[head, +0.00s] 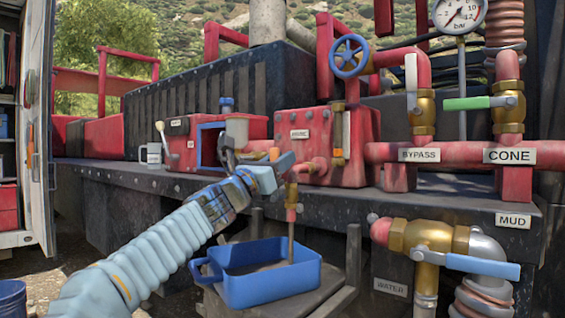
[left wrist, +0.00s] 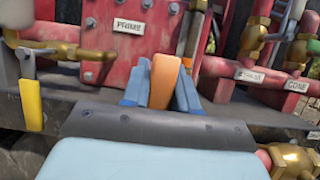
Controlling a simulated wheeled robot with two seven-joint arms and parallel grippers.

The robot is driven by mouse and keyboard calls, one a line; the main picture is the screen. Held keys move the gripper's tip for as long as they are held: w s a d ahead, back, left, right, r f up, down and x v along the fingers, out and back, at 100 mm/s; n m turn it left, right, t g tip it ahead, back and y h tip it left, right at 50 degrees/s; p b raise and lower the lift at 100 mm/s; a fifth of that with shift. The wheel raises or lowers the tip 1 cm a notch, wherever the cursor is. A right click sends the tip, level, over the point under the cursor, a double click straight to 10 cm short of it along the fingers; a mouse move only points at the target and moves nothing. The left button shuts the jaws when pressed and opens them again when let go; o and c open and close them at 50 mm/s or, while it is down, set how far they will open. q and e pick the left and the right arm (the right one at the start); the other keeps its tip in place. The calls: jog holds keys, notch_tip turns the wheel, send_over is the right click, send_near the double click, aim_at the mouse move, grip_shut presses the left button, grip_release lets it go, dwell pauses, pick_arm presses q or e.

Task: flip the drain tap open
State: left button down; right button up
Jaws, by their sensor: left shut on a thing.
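In the left wrist view the orange handle (left wrist: 165,80) stands upright between both fingers. The gripper hides part of the tap. A thin brown column (head: 291,238), which looks like running mud, reaches down from the tap into a blue tub (head: 262,293). Brown shows inside the tub. My right gripper is not in view.
Behind is a red tank (head: 328,140) with a label. Brass valves with a white lever, a green lever (head: 467,103) and a blue lever (head: 483,266) are at the right. A blue handwheel (head: 349,56) is above. A white mug (head: 150,154) stands on the deck.

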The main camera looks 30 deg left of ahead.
pick_arm(q)
jog(key=shift+a+f, duration=0.1)
dwell(0.3)
jog(key=c, duration=1)
grip_release()
jog(key=shift+o, duration=0.2)
jog(key=d+b+v, duration=0.1)
jog(key=b+v, duration=0.2)
jog(key=v, duration=1)
jog(key=shift+s+a+b, duration=0.3)
jog(key=shift+s+a, duration=0.15)
jog(key=shift+a, duration=0.1)
jog(key=shift+f, duration=0.1)
